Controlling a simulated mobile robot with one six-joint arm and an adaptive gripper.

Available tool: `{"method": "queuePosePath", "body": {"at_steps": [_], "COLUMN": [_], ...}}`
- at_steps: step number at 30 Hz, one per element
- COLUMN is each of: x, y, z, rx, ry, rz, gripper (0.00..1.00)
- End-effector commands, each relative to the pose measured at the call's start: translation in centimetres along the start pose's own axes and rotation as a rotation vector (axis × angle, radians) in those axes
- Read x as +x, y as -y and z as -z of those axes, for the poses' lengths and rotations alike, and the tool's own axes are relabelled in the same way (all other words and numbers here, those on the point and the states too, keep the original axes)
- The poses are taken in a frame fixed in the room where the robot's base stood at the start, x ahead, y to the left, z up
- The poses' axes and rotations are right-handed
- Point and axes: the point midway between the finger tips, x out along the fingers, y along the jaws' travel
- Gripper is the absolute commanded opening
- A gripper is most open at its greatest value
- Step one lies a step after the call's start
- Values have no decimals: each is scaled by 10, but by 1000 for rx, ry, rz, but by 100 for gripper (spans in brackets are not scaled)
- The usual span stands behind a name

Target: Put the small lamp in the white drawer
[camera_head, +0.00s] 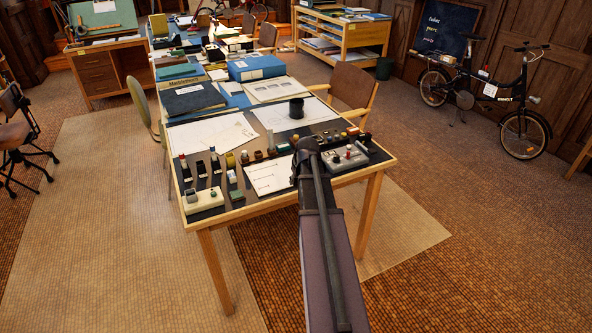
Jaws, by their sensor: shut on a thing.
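My gripper (306,152) is over the near right part of the long table (217,214), at the far end of my dark arm. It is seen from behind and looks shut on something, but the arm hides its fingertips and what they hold. I cannot make out a small lamp for sure among the many small objects on the table. No white drawer can be made out. A wooden desk with brown drawers (97,75) stands at the back left.
Small blocks and jars line the table's near edge, with a cream box (203,201) at left and a grey box with knobs (345,158) right of my gripper. A black cup (296,108), blue binders (257,68) and chairs (354,88) stand beyond. The right floor is clear up to a bicycle (490,92).

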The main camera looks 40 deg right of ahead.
Motion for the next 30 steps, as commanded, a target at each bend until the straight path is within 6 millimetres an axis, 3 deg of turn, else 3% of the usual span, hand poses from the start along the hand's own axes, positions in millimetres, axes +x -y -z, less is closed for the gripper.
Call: {"method": "queuePosePath", "body": {"at_steps": [3, 12, 30], "x": [-14, -31, -34], "y": [10, 23, 25], "z": [-26, -57, -63], "rx": [0, 0, 0], "ry": [0, 0, 0], "rz": [0, 0, 0], "gripper": [0, 0, 0]}}
